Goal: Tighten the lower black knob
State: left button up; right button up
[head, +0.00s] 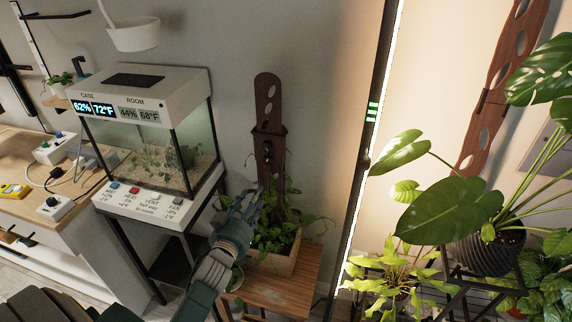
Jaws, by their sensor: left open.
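A dark brown wooden plant support (267,100) with oval holes stands upright in a planter box (272,262) of leafy vines. Small dark knobs sit on its front around mid-height; the lower black knob (268,162) is small and hard to make out against the dark wood. My left gripper (254,194) is open, its fingers pointing up toward the support, a little below and left of the knob. Nothing shows between its fingers. Vine leaves lie close around the fingertips, and I cannot tell whether they touch. My right gripper is out of view.
The planter stands on a small wooden table (283,285). A glass terrarium case (150,140) with displays and buttons stands at left, beside a wooden bench (60,212). A lit vertical strip (378,150) and a large-leaved plant (450,212) are at right.

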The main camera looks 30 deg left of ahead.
pick_arm(q)
send_near(267, 162)
jog(key=shift+t, duration=0.4)
jog(key=x, duration=0.2)
jog(key=p+x, duration=0.1)
jog(key=x, duration=0.5)
jog(key=shift+w+a+f, duration=0.2)
jog(key=shift+f, duration=0.2)
grip_shut()
